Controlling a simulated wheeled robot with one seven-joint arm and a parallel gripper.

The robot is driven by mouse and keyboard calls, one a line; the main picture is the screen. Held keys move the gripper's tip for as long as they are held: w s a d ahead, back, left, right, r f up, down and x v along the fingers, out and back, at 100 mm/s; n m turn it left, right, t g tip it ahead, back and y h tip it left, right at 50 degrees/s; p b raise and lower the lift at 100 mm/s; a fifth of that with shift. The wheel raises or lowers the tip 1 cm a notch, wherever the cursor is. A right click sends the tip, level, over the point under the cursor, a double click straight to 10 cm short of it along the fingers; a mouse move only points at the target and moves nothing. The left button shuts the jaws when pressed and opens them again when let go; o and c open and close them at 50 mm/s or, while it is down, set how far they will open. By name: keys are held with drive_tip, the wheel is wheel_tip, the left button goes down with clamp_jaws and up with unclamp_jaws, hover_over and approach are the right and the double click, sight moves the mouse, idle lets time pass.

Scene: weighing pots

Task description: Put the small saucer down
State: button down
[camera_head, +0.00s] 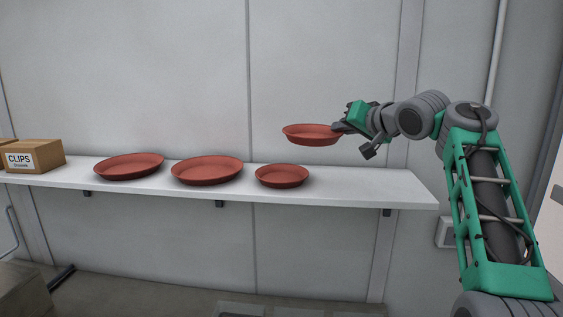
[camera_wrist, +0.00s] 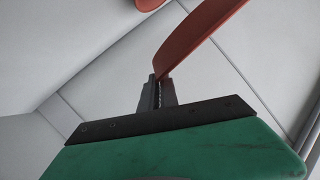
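A small reddish-brown saucer (camera_head: 312,135) is held in the air above the white shelf, roughly level, to the right of the shelf's middle. My gripper (camera_head: 341,128) is shut on its right rim. In the wrist view the held saucer (camera_wrist: 194,38) shows edge-on at the top, with its rim between the fingers (camera_wrist: 160,90). Clear space shows between the held saucer and the shelf (camera_head: 370,186) in the head view.
Three other saucers stand on the shelf: a small one (camera_head: 282,176), a larger one (camera_head: 207,170) and another (camera_head: 129,166) farther left. A cardboard box marked CLIPS (camera_head: 36,157) is at the far left. The shelf's right end is bare. A wall stands behind.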

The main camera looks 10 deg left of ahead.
drive_tip(key=w+d+f+p, duration=0.2)
drive_tip(key=w+d+f, duration=0.1)
drive_tip(key=d, duration=0.4)
hover_over(379, 182)
wheel_tip(379, 182, down, 7)
drive_tip(key=shift+w+r, duration=0.1)
drive_tip(key=shift+r, duration=0.1)
wheel_tip(379, 182, down, 3)
drive_tip(key=shift+r+b, duration=0.1)
drive_tip(key=shift+b, duration=0.2)
drive_tip(key=shift+f, duration=0.3)
drive_tip(key=c, duration=1.6)
unclamp_jaws()
drive_tip(key=shift+r, duration=0.1)
drive_tip(key=b+v, duration=0.2)
drive_tip(key=v, duration=1)
drive_tip(key=shift+b, duration=0.4)
